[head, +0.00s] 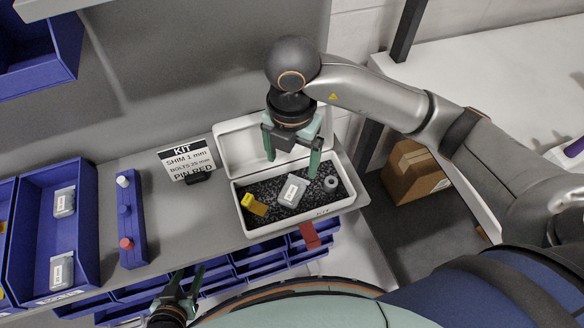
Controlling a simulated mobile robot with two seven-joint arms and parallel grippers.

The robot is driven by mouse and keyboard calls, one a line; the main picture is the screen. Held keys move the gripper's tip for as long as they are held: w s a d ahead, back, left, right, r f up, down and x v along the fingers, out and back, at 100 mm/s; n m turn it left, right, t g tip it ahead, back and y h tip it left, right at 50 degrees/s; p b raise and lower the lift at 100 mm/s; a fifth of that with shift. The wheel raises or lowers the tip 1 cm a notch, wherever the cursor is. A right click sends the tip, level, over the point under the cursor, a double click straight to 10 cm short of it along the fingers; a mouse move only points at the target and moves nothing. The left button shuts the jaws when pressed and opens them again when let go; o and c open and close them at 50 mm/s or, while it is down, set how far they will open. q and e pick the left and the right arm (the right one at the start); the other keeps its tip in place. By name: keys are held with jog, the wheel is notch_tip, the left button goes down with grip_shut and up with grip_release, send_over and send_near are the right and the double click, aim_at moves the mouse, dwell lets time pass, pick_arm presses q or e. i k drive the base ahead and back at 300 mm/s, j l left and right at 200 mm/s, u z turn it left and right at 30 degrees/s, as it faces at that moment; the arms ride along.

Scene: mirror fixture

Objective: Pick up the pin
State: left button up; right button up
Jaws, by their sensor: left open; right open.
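A blue rack (132,222) stands on the grey shelf top, left of the kit box. A red pin (126,243) sits upright at its near end, a white pin (122,181) at its far end, and a blue one (124,210) between them. A sign (187,160) reads KIT, SHIM 1 mm, BOLTS 25 mm, PIN RED. My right gripper (291,165) is open and empty, pointing down above the white kit box (297,220). My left gripper (188,275) is open and empty at the bottom, below the shelf's front edge and right of the rack.
The kit box holds a yellow piece (254,205), a grey packet (292,191) and a grey ring (331,183) on dark foam. Blue bins (85,225) with packets stand at the left. A red tab (310,235) shows at the shelf front.

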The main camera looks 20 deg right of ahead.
aim_at(126, 243)
jog(key=u, duration=1.2)
